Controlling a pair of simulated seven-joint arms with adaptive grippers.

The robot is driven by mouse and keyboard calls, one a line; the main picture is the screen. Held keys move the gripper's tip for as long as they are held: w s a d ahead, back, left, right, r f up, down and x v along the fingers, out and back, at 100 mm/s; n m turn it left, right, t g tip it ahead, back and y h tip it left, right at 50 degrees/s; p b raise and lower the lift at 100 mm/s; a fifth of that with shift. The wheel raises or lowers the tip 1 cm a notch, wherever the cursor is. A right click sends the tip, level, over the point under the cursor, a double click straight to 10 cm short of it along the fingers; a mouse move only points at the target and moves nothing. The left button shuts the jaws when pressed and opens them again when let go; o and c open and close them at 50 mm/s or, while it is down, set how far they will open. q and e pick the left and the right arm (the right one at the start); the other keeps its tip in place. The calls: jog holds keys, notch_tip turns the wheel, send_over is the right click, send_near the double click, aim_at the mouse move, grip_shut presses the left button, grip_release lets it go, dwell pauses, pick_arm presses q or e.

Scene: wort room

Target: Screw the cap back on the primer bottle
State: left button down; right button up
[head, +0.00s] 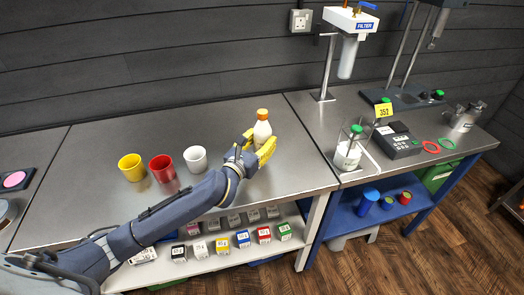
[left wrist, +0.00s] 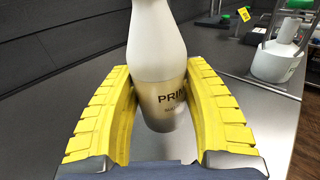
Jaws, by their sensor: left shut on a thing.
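The primer bottle (head: 262,131) is white and stands upright near the back right of the left steel table. An orange-brown top, which looks like its cap (head: 262,113), sits at its upper end; I cannot tell how tightly it sits. My left gripper (head: 258,147) is shut on the bottle, its yellow fingers on both sides of the body. In the left wrist view the bottle (left wrist: 162,60) shows part of its "PRIM" label between the fingers (left wrist: 163,110), and its upper end is cut off. My right gripper is out of view.
Yellow (head: 132,168), red (head: 162,169) and white (head: 196,160) cups stand left of the bottle. A filter unit (head: 348,55), a clear container with a green-capped bottle (head: 348,152) and a grey device (head: 398,142) are on the right bench. The table between cups and bottle is clear.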

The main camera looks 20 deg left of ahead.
pick_arm(q)
jog(key=shift+f, duration=0.1)
jog(key=shift+f, duration=1.9)
jog(key=shift+f, duration=0.15)
jog(key=c, duration=0.7)
grip_release()
jog(key=shift+s, duration=0.1)
jog(key=v, duration=1)
jog(key=shift+s+a, duration=0.15)
jog(key=shift+s, duration=0.25)
jog(key=shift+s+a, duration=0.15)
jog(key=shift+s, duration=0.4)
